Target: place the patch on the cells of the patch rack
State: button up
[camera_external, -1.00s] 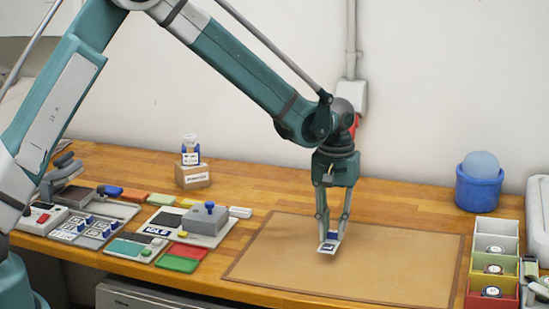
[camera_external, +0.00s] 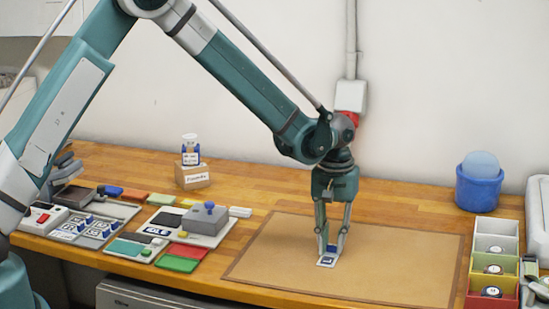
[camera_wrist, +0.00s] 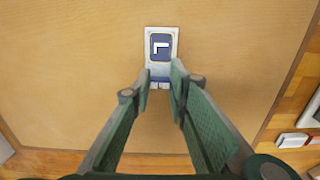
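The patch is a small white card with a dark blue square and a white corner-shaped mark. It shows in the external view (camera_external: 327,261) and at the top centre of the wrist view (camera_wrist: 161,47). My gripper (camera_external: 331,252) points down over the brown mat, and its two fingers (camera_wrist: 162,82) close on the near end of the patch. The patch lies flat, at or just above the mat; contact is unclear. A grey rack with several blue-and-white pieces (camera_external: 85,231) is at the left; I cannot tell for certain that it is the patch rack.
The brown mat (camera_external: 400,270) is otherwise clear. Coloured bins (camera_external: 494,246) and a blue tub (camera_external: 479,187) stand at the right. A grey box with a blue knob (camera_external: 206,220), coloured flat pieces (camera_external: 178,264) and a small cardboard box (camera_external: 193,176) stand left of the mat.

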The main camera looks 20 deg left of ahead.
aim_at(331, 245)
jog(key=o, duration=0.6)
jog(key=shift+r, duration=0.15)
notch_tip(331, 245, up, 12)
dwell(0.6)
dwell(0.5)
jog(key=shift+a, duration=0.1)
